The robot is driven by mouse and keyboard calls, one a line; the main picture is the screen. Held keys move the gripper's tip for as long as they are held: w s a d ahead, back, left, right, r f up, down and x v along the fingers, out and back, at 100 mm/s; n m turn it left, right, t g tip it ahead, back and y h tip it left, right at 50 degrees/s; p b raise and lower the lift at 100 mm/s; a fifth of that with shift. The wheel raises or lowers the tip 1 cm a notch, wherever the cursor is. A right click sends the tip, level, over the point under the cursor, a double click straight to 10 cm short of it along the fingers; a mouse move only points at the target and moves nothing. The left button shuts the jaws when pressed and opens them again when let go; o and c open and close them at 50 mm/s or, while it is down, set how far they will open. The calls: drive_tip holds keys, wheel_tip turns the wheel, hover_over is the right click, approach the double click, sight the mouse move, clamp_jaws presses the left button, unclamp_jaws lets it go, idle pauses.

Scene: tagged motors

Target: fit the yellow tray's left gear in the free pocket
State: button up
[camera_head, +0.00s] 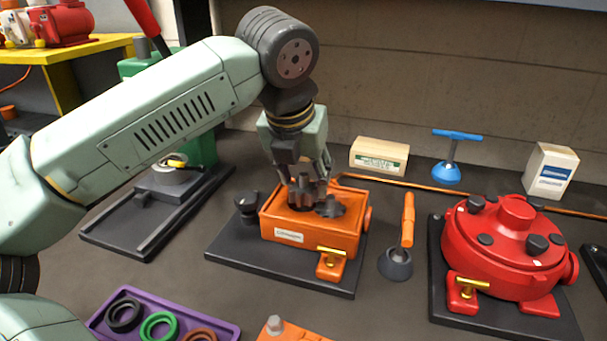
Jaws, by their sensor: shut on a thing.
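My gripper (306,180) points down over the orange motor housing (290,237) near the middle of the view. It is shut on a dark grey gear (303,195), which is upright at the top of the housing. Another dark grey gear (331,207) sits in the housing's top, just right of the held one. The held gear and my fingers cover the free pocket. I cannot tell whether the held gear is inside the pocket or just above it. No yellow tray is recognisable in this view.
The orange housing stands on a dark base plate (225,252). A red motor (505,250) stands at right, with an orange-handled tool (407,225) between them. A purple tray of rings (220,324) lies in front. Boxes and a blue-handled tool (447,170) stand behind.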

drive_tip(key=shift+f+b, duration=1.1)
drive_tip(key=shift+f, duration=0.1)
drive_tip(key=shift+r, duration=0.25)
drive_tip(key=shift+f+b, duration=0.3)
drive_tip(key=shift+b, duration=0.4)
idle(1.7)
drive_tip(key=shift+r, duration=0.2)
idle(0.4)
drive_tip(key=o, duration=1.5)
drive_tip(key=shift+c, duration=0.2)
drive_tip(key=shift+r+p, duration=2)
drive_tip(key=shift+r, duration=1.05)
